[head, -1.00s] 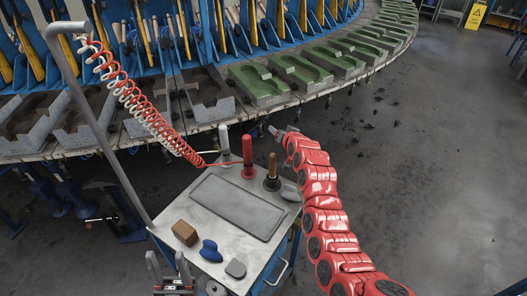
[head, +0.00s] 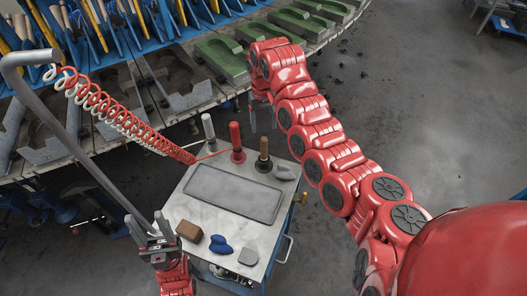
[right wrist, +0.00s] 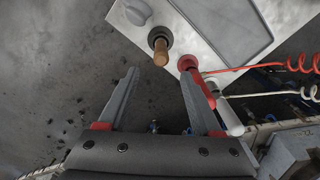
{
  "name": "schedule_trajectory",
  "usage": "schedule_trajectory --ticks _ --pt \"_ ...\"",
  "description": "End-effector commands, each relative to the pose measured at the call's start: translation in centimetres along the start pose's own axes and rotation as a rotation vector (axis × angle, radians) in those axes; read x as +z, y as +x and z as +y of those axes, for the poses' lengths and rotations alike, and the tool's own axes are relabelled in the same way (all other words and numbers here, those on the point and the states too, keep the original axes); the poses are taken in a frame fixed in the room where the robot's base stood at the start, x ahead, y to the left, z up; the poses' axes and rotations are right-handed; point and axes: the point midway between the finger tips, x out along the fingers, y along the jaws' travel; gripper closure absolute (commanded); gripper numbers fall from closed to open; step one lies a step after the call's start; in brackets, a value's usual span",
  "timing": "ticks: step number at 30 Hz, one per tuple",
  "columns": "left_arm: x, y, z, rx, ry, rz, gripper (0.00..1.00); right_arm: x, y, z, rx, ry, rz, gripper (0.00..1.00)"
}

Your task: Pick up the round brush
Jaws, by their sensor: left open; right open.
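An upright wooden handle on a dark round base, likely the round brush (head: 263,158), stands at the back right of the cart top. It also shows in the right wrist view (right wrist: 160,54), handle towards the camera. My right gripper (head: 262,112) is open and empty, fingers pointing down, beyond and above the handle. In the right wrist view the handle lies just ahead of the gap between the fingertips (right wrist: 160,74), not between the fingers. My left gripper (head: 151,229) is open and empty at the cart's left edge, near a brown block (head: 189,231).
A red-handled tool (head: 236,143) and a pale grey one (head: 208,127) stand close left of the handle. A coiled hose (head: 120,115) hangs at the left. A grey tray (head: 235,194) fills the cart's middle. Green moulds (head: 222,58) line the rotary table behind.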

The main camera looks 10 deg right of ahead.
Motion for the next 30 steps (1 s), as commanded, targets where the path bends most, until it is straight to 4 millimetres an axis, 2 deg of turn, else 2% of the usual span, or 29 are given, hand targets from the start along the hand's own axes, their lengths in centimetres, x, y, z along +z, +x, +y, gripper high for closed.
schedule_trajectory --ticks 9,12,18,22,26,30 --pt "-0.5 2.7 -0.1 0.000 0.000 0.000 0.48 0.2 5.5 0.0 0.001 0.000 -0.004 0.34" --pt "-0.5 3.0 -0.1 0.000 0.000 0.000 0.48 0.2 6.9 0.1 0.003 0.000 -0.005 0.34" --pt "-0.6 3.4 -0.2 0.000 0.000 0.000 0.48 0.1 8.1 0.1 0.001 0.002 -0.001 0.34" --pt "-0.8 4.7 -0.2 0.000 0.000 0.000 0.48 0.5 9.0 0.0 0.001 0.000 -0.004 0.34" --pt "-1.0 5.7 -0.3 0.000 0.000 0.000 0.48 0.8 10.8 -0.1 0.003 0.000 -0.006 0.34" --pt "-0.9 5.3 -0.3 0.000 0.000 0.000 0.48 0.6 12.6 -0.1 0.004 -0.002 0.000 0.34"
